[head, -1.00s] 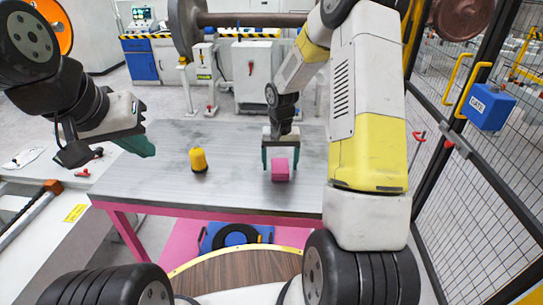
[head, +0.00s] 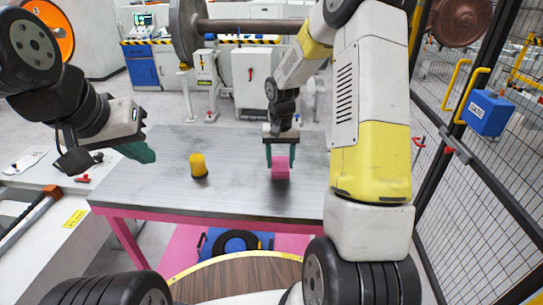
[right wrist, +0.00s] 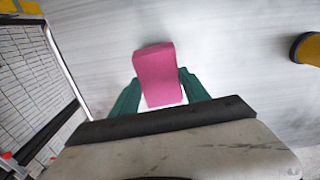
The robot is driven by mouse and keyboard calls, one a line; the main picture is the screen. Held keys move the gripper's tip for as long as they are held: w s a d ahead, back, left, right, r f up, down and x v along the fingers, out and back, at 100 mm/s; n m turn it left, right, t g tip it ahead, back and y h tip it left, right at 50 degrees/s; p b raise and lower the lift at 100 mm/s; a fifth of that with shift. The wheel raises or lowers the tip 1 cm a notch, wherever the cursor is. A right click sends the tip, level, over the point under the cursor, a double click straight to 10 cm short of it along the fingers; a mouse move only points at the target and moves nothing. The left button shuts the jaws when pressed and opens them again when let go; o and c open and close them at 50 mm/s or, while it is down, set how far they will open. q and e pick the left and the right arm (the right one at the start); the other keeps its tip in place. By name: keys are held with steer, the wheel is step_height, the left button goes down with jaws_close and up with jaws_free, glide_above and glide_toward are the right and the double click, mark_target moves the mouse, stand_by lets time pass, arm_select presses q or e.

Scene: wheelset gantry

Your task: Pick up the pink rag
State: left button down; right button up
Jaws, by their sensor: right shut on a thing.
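The pink rag (head: 281,168) looks like a small pink block in the head view, over the grey table (head: 235,195) right of its middle. My right gripper (head: 281,157) points down with its teal fingers on both sides of the rag, shut on it. A dark shadow lies below the rag, and it appears slightly above the tabletop. In the right wrist view the rag (right wrist: 159,75) sits between the two teal fingers (right wrist: 155,97). My left gripper (head: 145,148) is over the table's left end, apart from any object. Its finger gap is not clear.
A yellow cylinder with a dark base (head: 198,165) stands on the table left of the rag; part of it shows in the right wrist view (right wrist: 308,48). A mesh fence (head: 465,190) is at the right. The tabletop between cylinder and rag is clear.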

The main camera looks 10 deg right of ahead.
steer(key=s+a, duration=0.2)
steer(key=s, duration=0.3)
steer(key=s+a+r, duration=0.1)
steer(key=s+a, duration=0.1)
steer(key=s, duration=0.3)
steer(key=s+a, duration=0.2)
steer(key=s, duration=0.3)
steer(key=shift+r, duration=0.4)
